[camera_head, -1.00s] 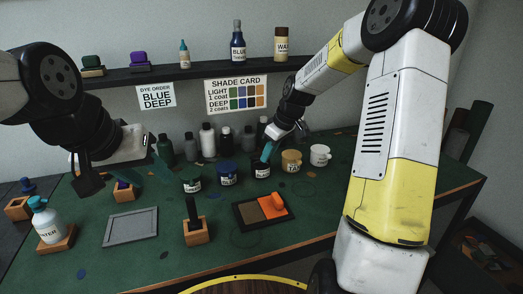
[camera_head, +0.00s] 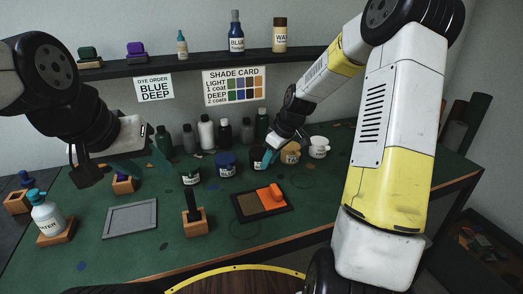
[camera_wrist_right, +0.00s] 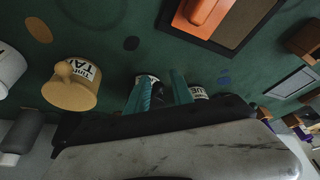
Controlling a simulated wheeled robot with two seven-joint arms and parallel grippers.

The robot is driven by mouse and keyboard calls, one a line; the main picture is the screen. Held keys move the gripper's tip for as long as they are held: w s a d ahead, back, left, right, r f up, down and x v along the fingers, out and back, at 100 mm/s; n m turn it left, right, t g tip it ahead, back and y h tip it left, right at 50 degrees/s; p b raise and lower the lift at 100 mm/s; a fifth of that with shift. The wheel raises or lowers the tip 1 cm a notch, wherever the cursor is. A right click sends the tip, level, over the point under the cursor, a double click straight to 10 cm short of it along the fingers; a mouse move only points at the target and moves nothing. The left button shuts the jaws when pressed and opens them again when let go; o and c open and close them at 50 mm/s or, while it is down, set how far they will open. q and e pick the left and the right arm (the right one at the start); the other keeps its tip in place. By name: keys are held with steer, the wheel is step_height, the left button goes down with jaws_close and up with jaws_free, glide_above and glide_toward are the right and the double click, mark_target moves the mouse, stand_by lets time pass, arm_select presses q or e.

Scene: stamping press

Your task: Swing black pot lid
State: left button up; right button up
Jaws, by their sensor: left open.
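The black pot (camera_head: 259,158) stands on the green table at the back middle, in the row of dye pots, and is partly hidden by my right gripper (camera_head: 268,158). In the right wrist view its dark lid (camera_wrist_right: 159,95) shows between the two teal fingers of the right gripper (camera_wrist_right: 160,90), with a bit of white label above. The fingers are apart, one on each side of the lid; whether they touch it cannot be seen. My left gripper (camera_head: 140,165) is open and empty, above the table at the left, behind the grey frame.
The blue pot (camera_head: 226,166) stands close left of the black pot. Several bottles (camera_head: 206,134) stand behind. A tray with an orange block (camera_head: 270,198) lies in front.

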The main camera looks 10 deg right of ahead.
steer(key=shift+o, duration=1.1)
steer(key=shift+s, duration=0.15)
steer(key=shift+r, duration=0.25)
steer(key=v, duration=0.7)
steer(key=shift+r, duration=0.15)
steer(key=shift+d, duration=0.15)
